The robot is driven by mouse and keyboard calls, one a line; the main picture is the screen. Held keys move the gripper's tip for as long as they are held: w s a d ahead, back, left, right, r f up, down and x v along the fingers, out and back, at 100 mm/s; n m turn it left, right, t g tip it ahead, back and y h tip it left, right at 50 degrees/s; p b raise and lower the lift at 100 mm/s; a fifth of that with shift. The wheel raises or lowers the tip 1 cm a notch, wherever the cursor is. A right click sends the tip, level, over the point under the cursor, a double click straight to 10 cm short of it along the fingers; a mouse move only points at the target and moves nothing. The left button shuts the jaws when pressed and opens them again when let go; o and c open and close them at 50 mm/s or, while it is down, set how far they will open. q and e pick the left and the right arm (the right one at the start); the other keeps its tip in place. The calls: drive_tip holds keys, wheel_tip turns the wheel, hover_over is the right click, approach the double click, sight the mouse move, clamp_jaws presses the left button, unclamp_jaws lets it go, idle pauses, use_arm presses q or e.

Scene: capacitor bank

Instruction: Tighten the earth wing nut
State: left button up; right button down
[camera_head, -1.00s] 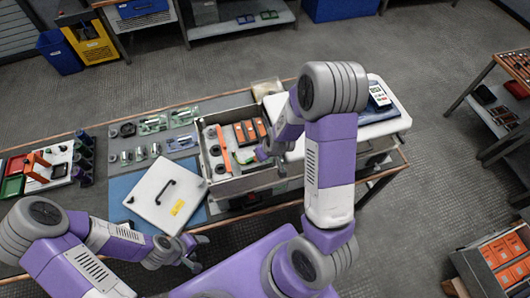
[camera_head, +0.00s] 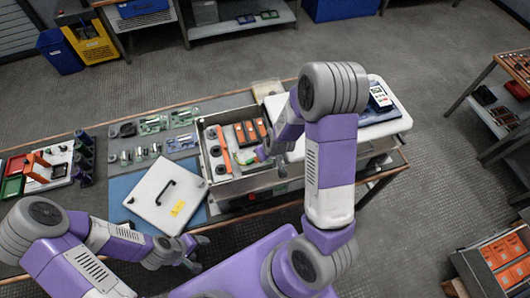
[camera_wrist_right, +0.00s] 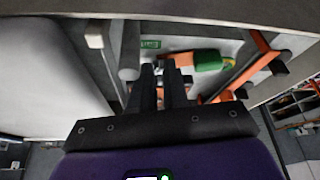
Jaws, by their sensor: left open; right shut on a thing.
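An open grey metal box (camera_head: 238,183), the capacitor bank, stands on the bench with orange-topped parts (camera_head: 245,133) and a long orange bar (camera_head: 223,150) inside. My right gripper (camera_head: 264,152) reaches into its right end. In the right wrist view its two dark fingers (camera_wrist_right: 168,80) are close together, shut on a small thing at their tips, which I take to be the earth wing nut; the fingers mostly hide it. A green part (camera_wrist_right: 208,60) lies just right of the fingertips. My left gripper (camera_head: 197,252) is open and empty, in front of the bench near the white lid.
The white lid (camera_head: 150,205) with a black handle and yellow label lies left of the box on a blue mat (camera_head: 122,190). Loose fittings lie on a grey mat behind it.

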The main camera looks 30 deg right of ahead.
idle(0.6)
drive_tip(key=c, duration=1.1)
unclamp_jaws()
drive_tip(key=shift+s, duration=0.1)
drive_tip(key=shift+c, duration=0.2)
drive_tip(key=shift+r, duration=0.1)
drive_tip(key=p+v, duration=0.2)
drive_tip(key=v, duration=0.4)
drive_tip(key=shift+r, duration=0.15)
drive_tip(key=shift+s+r, duration=0.3)
drive_tip(key=shift+r, duration=0.2)
